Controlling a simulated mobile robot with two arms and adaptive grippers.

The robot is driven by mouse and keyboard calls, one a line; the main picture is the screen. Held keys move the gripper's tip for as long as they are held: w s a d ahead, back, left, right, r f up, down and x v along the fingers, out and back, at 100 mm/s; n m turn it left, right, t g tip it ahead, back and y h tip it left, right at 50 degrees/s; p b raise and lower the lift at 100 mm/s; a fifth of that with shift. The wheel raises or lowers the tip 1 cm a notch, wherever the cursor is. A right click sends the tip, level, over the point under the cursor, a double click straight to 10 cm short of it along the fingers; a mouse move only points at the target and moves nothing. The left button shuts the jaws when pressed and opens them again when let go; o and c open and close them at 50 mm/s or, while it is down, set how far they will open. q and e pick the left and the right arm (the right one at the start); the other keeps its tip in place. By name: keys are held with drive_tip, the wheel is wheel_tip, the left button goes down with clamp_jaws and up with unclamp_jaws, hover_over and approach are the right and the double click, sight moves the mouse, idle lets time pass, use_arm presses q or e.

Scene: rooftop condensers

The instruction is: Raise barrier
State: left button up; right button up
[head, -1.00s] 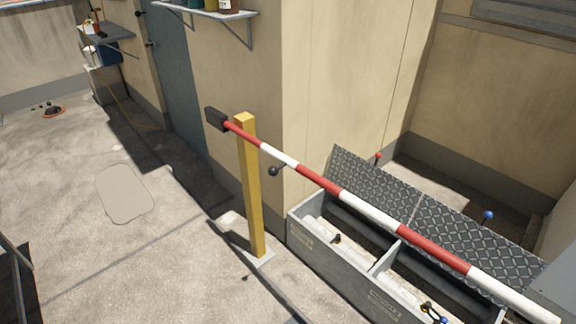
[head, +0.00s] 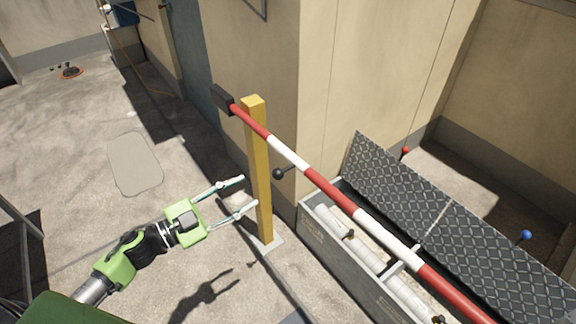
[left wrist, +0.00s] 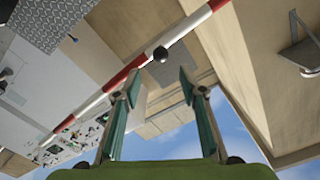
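The red and white barrier arm (head: 320,188) slopes down to the right from the yellow post (head: 259,170), with a dark counterweight (head: 223,98) at its upper end. A black ball knob (head: 278,174) sticks out from the arm just right of the post. My left gripper (head: 249,192) is open and empty, its fingers pointing right at the post in the head view. In the left wrist view the barrier arm (left wrist: 134,68) and the knob (left wrist: 160,54) lie beyond the open fingers (left wrist: 158,90). My right gripper is not in view.
A grey trough (head: 318,230) with pipes stands under the barrier, its checkered lid (head: 400,195) raised against the far side. A red-knobbed lever (head: 405,151) and a blue-knobbed lever (head: 526,236) stand behind it. Open concrete floor (head: 90,200) lies left of the post.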

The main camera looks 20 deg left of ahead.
sight(276, 175)
use_arm(q)
drive_tip(key=x, duration=0.5)
drive_tip(key=shift+a+r+p, duration=0.1)
drive_tip(key=shift+r+p, duration=0.1)
drive_tip(key=shift+p, duration=0.2)
drive_tip(key=x, duration=0.4)
drive_tip(key=p+x, duration=0.1)
drive_tip(key=x, duration=0.3)
drive_tip(key=shift+f, duration=0.25)
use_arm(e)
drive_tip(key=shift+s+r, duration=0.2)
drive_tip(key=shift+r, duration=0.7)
use_arm(q)
clamp_jaws()
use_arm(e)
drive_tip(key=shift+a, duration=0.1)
